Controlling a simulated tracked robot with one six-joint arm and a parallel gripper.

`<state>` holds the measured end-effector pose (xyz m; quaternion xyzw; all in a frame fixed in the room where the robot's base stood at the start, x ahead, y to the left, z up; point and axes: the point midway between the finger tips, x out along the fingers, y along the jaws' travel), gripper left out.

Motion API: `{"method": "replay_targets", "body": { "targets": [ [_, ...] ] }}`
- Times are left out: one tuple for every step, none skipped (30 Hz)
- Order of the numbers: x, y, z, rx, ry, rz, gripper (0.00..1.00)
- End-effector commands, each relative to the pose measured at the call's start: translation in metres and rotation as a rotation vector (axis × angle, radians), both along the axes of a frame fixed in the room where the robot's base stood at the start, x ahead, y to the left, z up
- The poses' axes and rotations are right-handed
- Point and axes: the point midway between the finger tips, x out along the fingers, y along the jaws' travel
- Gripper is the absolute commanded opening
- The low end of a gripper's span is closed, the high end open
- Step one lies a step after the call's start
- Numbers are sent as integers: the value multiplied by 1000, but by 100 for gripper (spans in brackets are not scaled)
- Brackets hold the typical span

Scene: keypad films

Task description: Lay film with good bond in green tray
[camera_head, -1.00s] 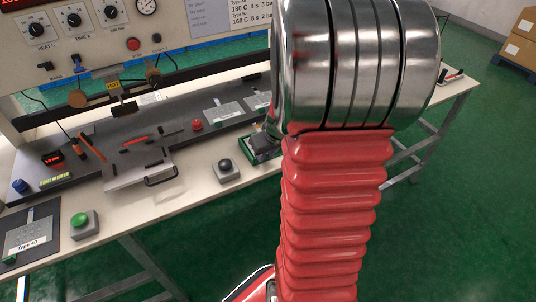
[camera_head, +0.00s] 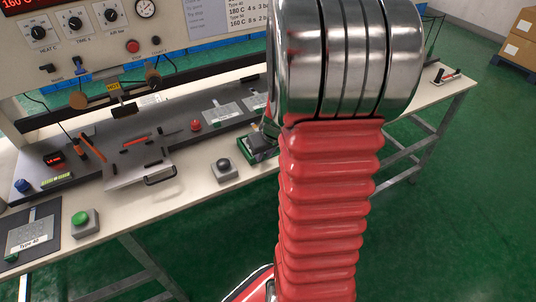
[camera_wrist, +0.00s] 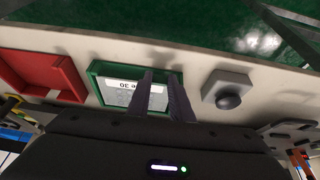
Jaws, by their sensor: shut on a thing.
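The green tray (camera_wrist: 93,70) lies on the bench in the wrist view, between a red tray and a grey button box. A pale film (camera_wrist: 120,90) with a label ending in "30", seen upside down, lies within the tray's outline. My gripper (camera_wrist: 160,76) is shut on this film, with its dark fingers over the tray. I cannot tell whether the film touches the tray floor. In the head view the green tray (camera_head: 260,157) shows only partly beside my arm, which hides the rest.
The red tray (camera_wrist: 63,72) stands beside the green one. The button box with a black button (camera_wrist: 228,92) is close on the other side. A "Type 40" film (camera_head: 30,236) lies on a dark mat at the left. The bench's front edge is near.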

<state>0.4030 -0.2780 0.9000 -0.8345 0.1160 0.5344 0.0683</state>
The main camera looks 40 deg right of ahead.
Motion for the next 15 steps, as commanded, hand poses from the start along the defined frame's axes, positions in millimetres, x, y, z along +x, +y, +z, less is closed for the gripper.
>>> {"method": "replay_targets", "body": {
  "targets": [
    [-8, 5, -23, 18, 33, -2, 0],
    [-8, 5, -23, 18, 33, -2, 0],
    [-9, 5, -22, 18, 31, -3, 0],
    [-9, 6, -21, 19, 30, -1, 0],
    [-10, 7, -21, 19, 28, 0, 0],
    [-12, 8, -19, 20, 26, 2, 0],
    [-13, 9, -19, 20, 24, 2, 21],
    [-14, 9, -18, 20, 22, 4, 23],
    [-15, 10, -17, 21, 21, 6, 26],
    [-16, 10, -17, 22, 21, 6, 28],
    [-17, 10, -16, 23, 20, 6, 30],
    [-18, 11, -15, 24, 19, 7, 33],
    [-18, 11, -15, 24, 18, 7, 35],
    [-19, 11, -14, 25, 18, 8, 37],
    [-20, 12, -12, 25, 17, 9, 38]
  ]
}}
